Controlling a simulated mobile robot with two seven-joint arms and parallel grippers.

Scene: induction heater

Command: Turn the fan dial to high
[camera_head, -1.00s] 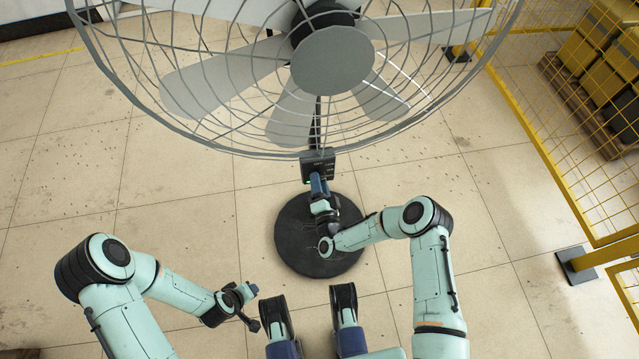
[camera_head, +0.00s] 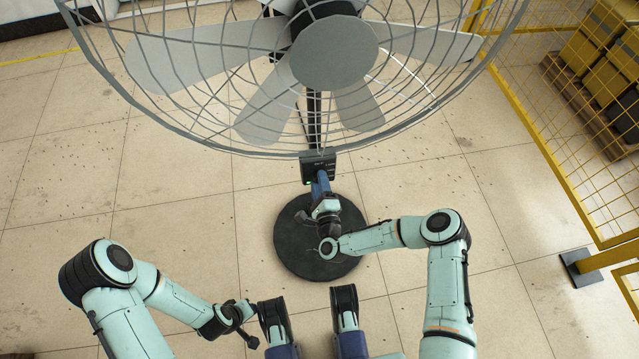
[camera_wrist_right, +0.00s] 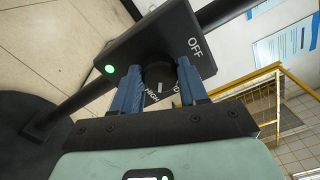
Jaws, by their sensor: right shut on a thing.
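The pedestal fan (camera_head: 333,52) stands ahead with its cage across the top of the head view. Its dark control box (camera_head: 318,166) sits on the pole under the cage. In the right wrist view the box (camera_wrist_right: 150,43) carries an OFF label, a HIGH label, a partly hidden label and a lit green light. My right gripper (camera_head: 320,180) reaches the box's front. In the wrist view its blue fingers (camera_wrist_right: 158,84) are shut on the black dial (camera_wrist_right: 158,72), one on each side. The dial's white mark lies near HIGH. My left gripper (camera_head: 247,316) is low at left, away from the fan; its jaws are unclear.
The fan's round black base (camera_head: 290,250) stands on the tiled floor beneath my right wrist. A yellow mesh fence (camera_head: 560,150) runs along the right, with yellow and black boxes (camera_head: 590,50) behind it. The floor at left is clear.

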